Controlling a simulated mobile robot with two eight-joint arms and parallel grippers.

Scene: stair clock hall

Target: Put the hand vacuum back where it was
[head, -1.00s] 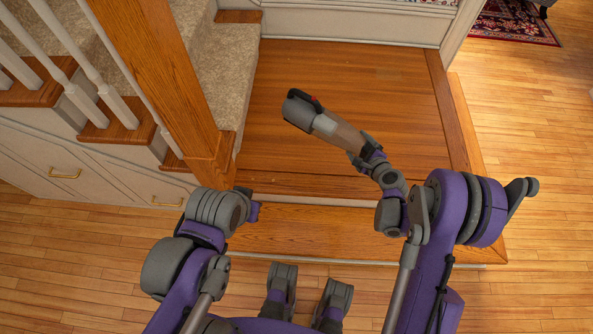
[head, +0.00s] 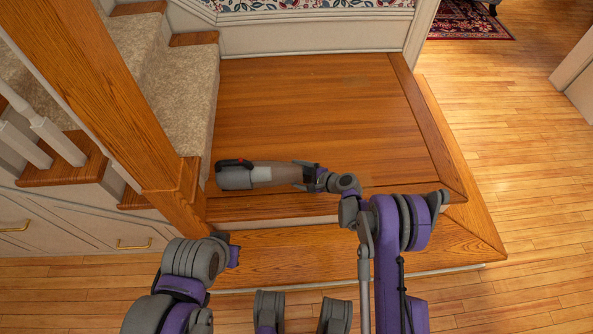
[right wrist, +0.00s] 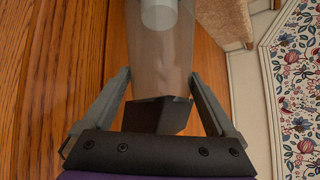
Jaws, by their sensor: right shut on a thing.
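The hand vacuum (head: 268,173) is grey with a see-through brownish nozzle part and a black handle with a red spot. My right gripper (head: 308,176) is shut on its nozzle end and holds it lengthwise, body pointing left, over the front part of the wooden landing (head: 320,105). I cannot tell the exact height above the wood. In the right wrist view the clear part of the vacuum (right wrist: 160,65) sits between the fingers of the gripper (right wrist: 160,105). My left arm shows at the lower left of the head view, but its fingers cannot be made out.
A wooden newel post (head: 120,110) stands left of the vacuum, close to its body end. Carpeted stairs (head: 185,90) rise behind the post. A lower wooden step (head: 360,250) fronts the landing. The landing's middle is clear, and open floor (head: 520,170) lies to the right.

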